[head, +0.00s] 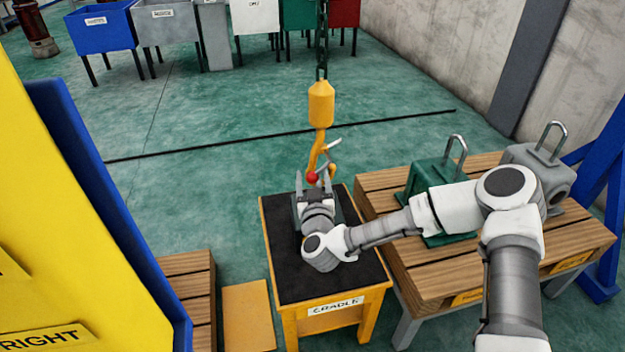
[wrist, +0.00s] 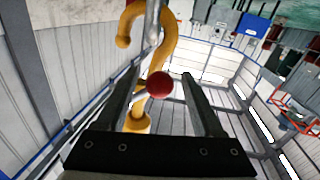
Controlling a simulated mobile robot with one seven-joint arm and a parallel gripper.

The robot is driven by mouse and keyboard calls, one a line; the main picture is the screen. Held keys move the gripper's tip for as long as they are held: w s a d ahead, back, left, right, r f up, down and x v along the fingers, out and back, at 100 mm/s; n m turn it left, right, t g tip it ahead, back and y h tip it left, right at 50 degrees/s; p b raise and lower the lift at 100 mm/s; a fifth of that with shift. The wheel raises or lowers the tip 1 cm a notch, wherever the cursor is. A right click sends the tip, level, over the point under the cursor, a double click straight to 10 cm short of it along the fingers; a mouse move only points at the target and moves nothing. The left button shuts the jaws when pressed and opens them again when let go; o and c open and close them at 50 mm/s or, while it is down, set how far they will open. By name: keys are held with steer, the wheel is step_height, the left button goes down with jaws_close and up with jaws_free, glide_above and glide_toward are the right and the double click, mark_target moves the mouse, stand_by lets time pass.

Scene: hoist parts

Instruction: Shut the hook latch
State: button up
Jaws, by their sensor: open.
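A yellow hoist hook (head: 315,150) hangs below a yellow block (head: 321,104) on a chain above the cradle table. Its silver latch (head: 332,145) slants away from the hook in the head view. A red ball knob (head: 312,178) is at the hook's lower part. In the wrist view the hook (wrist: 168,45) curves behind the latch bar (wrist: 152,22), and the red knob (wrist: 159,84) lies between the fingers. My gripper (head: 313,187) is open around the knob, with visible room on the right side. In the wrist view my gripper (wrist: 165,88) shows both fingers apart; contact is unclear.
The cradle table (head: 335,291) has a black top below my gripper. A wooden pallet (head: 394,219) at right carries a green part (head: 430,183) and a grey part (head: 541,165) with metal loops. A yellow and blue panel (head: 90,200) stands at left. Bins stand far back.

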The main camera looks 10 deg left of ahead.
steer(key=shift+w, duration=0.2)
jaws_close()
stand_by(0.3)
steer(key=shift+r, duration=0.15)
stand_by(0.9)
